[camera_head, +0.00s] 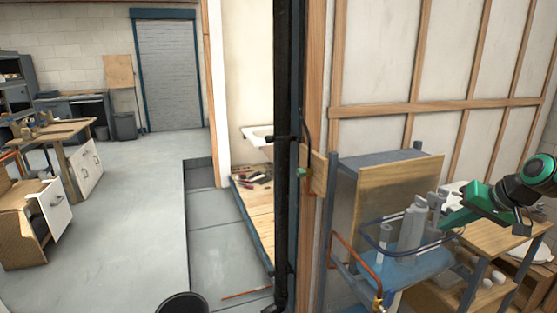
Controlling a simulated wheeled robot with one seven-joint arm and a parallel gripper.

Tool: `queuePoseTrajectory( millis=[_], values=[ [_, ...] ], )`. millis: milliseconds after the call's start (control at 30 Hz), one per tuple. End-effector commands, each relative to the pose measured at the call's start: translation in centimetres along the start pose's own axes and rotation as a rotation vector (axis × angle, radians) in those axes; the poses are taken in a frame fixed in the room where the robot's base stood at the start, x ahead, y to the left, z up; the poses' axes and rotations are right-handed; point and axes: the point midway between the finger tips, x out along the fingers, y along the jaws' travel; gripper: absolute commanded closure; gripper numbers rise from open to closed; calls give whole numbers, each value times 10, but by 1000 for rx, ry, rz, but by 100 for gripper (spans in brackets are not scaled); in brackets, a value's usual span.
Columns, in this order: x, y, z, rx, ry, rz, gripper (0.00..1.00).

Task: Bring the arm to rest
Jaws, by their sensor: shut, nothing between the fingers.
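My arm (538,178), dark with green parts, enters at the right edge of the head view. My gripper (450,221) is at its green end, pointing left and slightly down, shut and empty. It is over the right side of a cart with a blue top (385,271), close to several upright grey pipe pieces (413,228). I cannot tell whether it touches anything there. The fingertips are small in this view.
A wooden board (391,205) leans at the cart's back. A wooden table (497,238) stands under my arm. A black vertical pipe (284,150) and stud wall (430,60) stand nearby. A black bucket (182,304) is in front; the grey floor (130,220) at left is clear.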

Motion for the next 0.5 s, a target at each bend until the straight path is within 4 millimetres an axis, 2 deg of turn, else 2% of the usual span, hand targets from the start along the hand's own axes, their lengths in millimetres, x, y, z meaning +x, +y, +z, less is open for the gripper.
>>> queuePoseTrajectory(
  millis=[267,367,500],
  values=[
    [-22,1,58,4,-107,138,100],
    [-40,6,92,20,-161,211,100],
    [-72,15,153,62,-253,322,100]
  ],
)
